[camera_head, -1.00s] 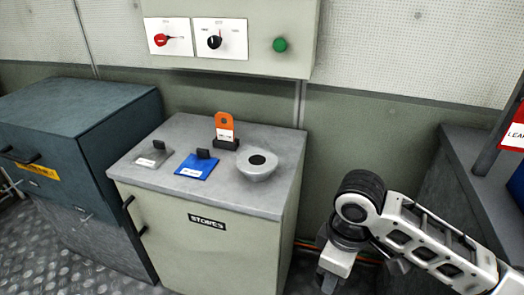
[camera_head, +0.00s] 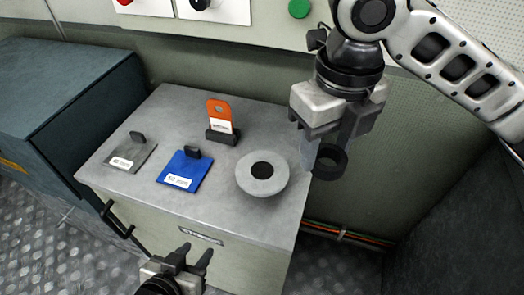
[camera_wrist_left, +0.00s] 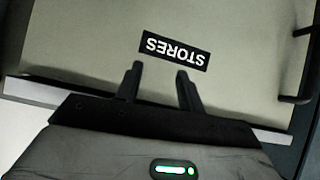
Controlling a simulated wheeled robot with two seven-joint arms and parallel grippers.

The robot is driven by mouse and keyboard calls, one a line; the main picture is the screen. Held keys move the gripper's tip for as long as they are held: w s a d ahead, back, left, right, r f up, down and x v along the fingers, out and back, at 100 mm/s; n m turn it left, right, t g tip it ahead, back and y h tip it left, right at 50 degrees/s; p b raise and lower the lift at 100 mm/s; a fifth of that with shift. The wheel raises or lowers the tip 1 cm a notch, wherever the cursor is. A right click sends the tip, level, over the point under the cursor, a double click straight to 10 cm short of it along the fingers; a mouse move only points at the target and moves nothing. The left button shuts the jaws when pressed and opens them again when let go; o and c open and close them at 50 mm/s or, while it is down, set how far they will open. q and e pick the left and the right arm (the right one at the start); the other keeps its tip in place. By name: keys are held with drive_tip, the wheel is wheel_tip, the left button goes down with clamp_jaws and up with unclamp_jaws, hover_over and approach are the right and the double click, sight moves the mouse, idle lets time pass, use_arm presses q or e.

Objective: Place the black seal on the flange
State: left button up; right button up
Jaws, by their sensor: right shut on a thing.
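The grey round flange (camera_head: 251,187) with a dark centre stands at the right side of the cabinet top. My right gripper (camera_head: 328,150) points down, shut on the black seal (camera_head: 330,172), a dark ring. The seal is held to the right of the flange and apart from it, around the cabinet's right edge in the picture. My left gripper (camera_head: 196,250) is low in front of the cabinet, empty, with its fingers apart. In the left wrist view its open fingers (camera_wrist_left: 160,74) face the cabinet front below the STORES label.
A dark blue cabinet (camera_head: 60,90) stands at the left. A wall panel is behind.

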drive_tip(key=w+a+f, duration=0.4)
drive_tip(key=w+a, duration=0.2)
hover_over(261, 168)
drive_tip(key=s, duration=0.1)
drive_tip(key=f, duration=0.4)
drive_tip(key=shift+d, duration=0.4)
drive_tip(key=shift+w+a+f, duration=0.25)
drive_tip(key=shift+w+f, duration=0.05)
drive_tip(key=shift+f, duration=0.2)
drive_tip(key=shift+w+a+f, duration=0.15)
drive_tip(key=shift+f, duration=0.1)
wheel_tip(261, 168, down, 3)
drive_tip(key=shift+f, duration=0.1)
use_arm(q)
drive_tip(key=shift+s+r, duration=0.1)
drive_tip(key=shift+s, duration=0.05)
use_arm(e)
drive_tip(key=shift+f, duration=0.1)
drive_tip(key=o, duration=0.9)
drive_tip(key=shift+o, duration=0.2)
